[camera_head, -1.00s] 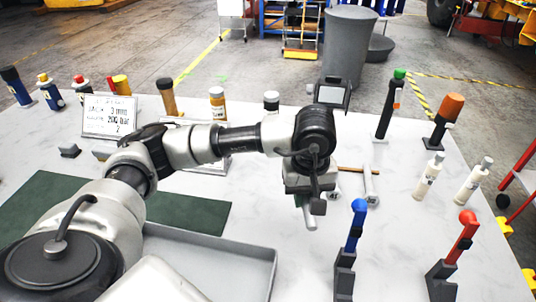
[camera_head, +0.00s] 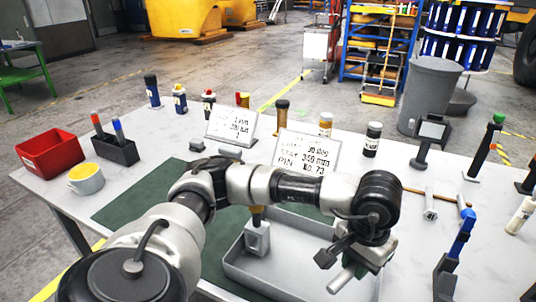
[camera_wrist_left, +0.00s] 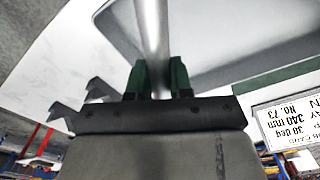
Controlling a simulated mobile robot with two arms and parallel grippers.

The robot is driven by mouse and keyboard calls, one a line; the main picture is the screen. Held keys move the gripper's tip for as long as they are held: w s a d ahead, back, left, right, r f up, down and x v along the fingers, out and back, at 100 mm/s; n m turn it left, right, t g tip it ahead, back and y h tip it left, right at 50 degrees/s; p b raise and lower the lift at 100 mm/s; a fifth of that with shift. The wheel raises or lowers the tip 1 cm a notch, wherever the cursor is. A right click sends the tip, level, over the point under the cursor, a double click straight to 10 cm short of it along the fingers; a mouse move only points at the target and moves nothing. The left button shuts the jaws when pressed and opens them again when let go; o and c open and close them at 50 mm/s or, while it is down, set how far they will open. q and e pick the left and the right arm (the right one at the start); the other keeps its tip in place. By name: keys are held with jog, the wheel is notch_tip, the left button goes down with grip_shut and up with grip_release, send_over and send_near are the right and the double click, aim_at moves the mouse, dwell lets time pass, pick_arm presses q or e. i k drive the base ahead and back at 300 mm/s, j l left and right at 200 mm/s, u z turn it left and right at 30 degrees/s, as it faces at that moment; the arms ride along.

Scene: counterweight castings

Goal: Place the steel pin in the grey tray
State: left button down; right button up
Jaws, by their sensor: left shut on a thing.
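The steel pin (camera_head: 341,280) is a plain light-grey cylinder held in my left gripper (camera_head: 350,256). In the left wrist view the pin (camera_wrist_left: 152,35) runs up between the green fingertips of the gripper (camera_wrist_left: 157,78), which is shut on it. The grey tray (camera_head: 236,268) lies at the front middle of the table, partly hidden by my left arm. In the head view the pin appears over the tray's right part, tilted; its height above the tray is hard to tell. The tray (camera_wrist_left: 230,40) also shows behind the pin in the wrist view. My right gripper is out of view.
A grey block with a brownish handle (camera_head: 257,238) appears within the tray's left part. Sign cards (camera_head: 306,158) stand behind the tray. A green mat (camera_head: 130,205) lies left. A red bin (camera_head: 50,153) and yellow mug (camera_head: 86,180) are at far left. Blue-handled tool (camera_head: 461,235) stands right.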

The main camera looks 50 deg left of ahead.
aim_at(304, 269)
jog(key=k+u, duration=0.15)
jog(key=u, duration=0.25)
jog(key=k+u, duration=0.15)
jog(key=u, duration=0.25)
jog(key=k+j+u, duration=0.15)
jog(key=u, duration=0.2)
jog(key=i+l+u, duration=0.1)
jog(key=l, duration=0.25)
jog(key=i+l+u, duration=0.1)
jog(key=l, duration=0.3)
jog(key=i+l+u, duration=0.1)
jog(key=i+l, duration=0.15)
jog(key=l, duration=0.15)
jog(key=i+l, duration=0.1)
jog(key=l, duration=0.3)
jog(key=u, duration=0.05)
